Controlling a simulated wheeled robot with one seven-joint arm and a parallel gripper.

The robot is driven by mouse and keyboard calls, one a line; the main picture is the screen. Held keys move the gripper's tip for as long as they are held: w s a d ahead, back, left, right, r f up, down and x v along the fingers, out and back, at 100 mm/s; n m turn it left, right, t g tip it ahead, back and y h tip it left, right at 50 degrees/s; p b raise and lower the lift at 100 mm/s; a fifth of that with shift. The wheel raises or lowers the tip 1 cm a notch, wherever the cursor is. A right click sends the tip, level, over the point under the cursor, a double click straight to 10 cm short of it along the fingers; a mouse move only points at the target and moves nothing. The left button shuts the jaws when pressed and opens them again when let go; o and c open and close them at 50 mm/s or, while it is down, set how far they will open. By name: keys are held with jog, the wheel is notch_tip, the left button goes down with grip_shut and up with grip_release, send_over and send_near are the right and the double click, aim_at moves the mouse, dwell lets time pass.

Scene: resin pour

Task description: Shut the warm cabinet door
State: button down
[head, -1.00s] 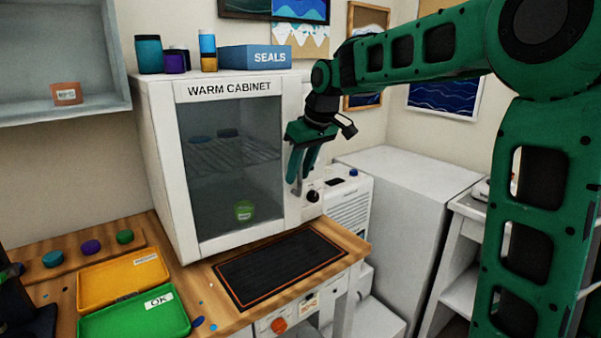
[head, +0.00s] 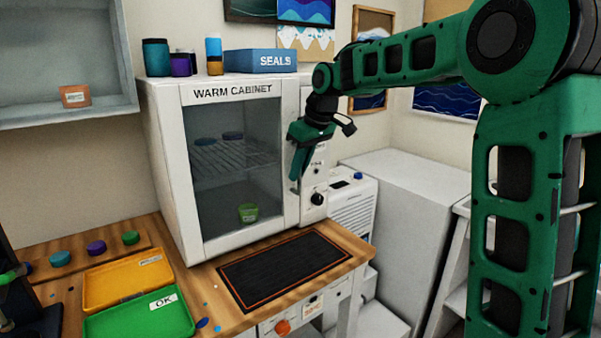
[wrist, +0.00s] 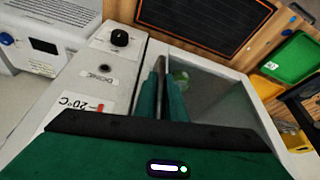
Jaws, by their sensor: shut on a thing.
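The warm cabinet (head: 163,165) is white and stands on the wooden bench. Its glass door (head: 235,175) lies in or very near the plane of the front; I cannot tell whether a small gap remains. My gripper (head: 295,183) is at the door's right edge, pointing down, shut on the upright door handle. In the wrist view, my green fingers (wrist: 163,88) flank the thin metal handle (wrist: 159,68). The fingers hide much of the handle. A green cup (head: 248,212) shows behind the glass, below a wire rack.
The control panel (head: 314,160) with a black knob is right of the door. A black mat (head: 283,268) lies before the cabinet. Yellow (head: 128,283) and green (head: 138,317) trays are at left. A blue SEALS box (head: 260,61) stands on top. A white unit (head: 350,209) is at right.

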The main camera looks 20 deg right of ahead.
jog(key=shift+w+r, duration=0.1)
jog(key=shift+w, duration=0.15)
jog(key=c, duration=1.8)
grip_release()
jog(key=shift+w, duration=0.1)
jog(key=v, duration=1)
jog(key=shift+d+r, duration=0.15)
jog(key=shift+r, duration=0.05)
